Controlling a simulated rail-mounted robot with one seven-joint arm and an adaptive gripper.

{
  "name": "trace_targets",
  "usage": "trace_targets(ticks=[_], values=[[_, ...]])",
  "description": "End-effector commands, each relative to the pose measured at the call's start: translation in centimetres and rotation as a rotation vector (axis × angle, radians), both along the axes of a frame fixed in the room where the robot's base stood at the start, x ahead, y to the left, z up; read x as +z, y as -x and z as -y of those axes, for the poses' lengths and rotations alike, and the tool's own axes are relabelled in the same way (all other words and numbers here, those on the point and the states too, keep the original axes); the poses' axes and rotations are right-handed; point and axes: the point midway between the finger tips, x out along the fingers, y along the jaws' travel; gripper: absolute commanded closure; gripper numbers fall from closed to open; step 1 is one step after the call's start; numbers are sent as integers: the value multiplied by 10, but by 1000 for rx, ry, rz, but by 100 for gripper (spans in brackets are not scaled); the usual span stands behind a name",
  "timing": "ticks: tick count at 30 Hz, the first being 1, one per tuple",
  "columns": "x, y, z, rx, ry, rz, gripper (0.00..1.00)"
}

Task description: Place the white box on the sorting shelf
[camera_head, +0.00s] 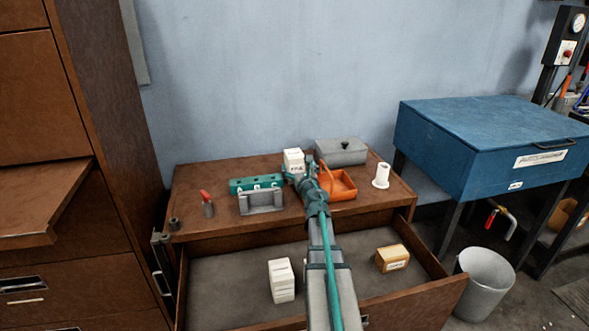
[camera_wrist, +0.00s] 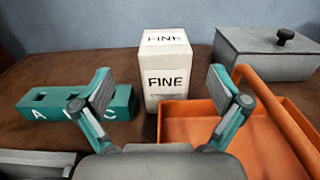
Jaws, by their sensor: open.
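A white box (camera_head: 293,160) marked "FINE" stands upright on the brown cabinet top, toward the back. It also shows in the wrist view (camera_wrist: 166,82), straight ahead. My gripper (camera_wrist: 162,92) is open and empty, with one finger on each side of the box in the picture; the box appears beyond the fingertips, and contact cannot be made out. In the head view my gripper (camera_head: 303,174) is just in front of the box. A second white box (camera_head: 281,281) stands in the open drawer. Which surface is the sorting shelf is not clear; a brown shelf (camera_head: 40,200) juts out at left.
An orange tray (camera_head: 345,195) with a raised handle sits close right of my gripper. A teal lettered block (camera_head: 243,186) is left, a grey lidded box (camera_head: 341,152) behind right. The open drawer (camera_head: 235,270) also holds a tan box (camera_head: 392,258).

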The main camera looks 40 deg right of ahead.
Motion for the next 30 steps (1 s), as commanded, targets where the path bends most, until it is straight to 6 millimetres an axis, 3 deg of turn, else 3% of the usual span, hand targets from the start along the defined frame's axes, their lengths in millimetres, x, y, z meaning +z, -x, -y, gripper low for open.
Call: trace_targets(ticks=[4, 13, 22, 30], values=[[0, -24, 12, -1, -2, 1, 2], [0, -41, 21, -2, -3, 1, 2], [-1, -75, 42, -1, -3, 1, 2], [-1, -79, 43, -2, -4, 2, 2]])
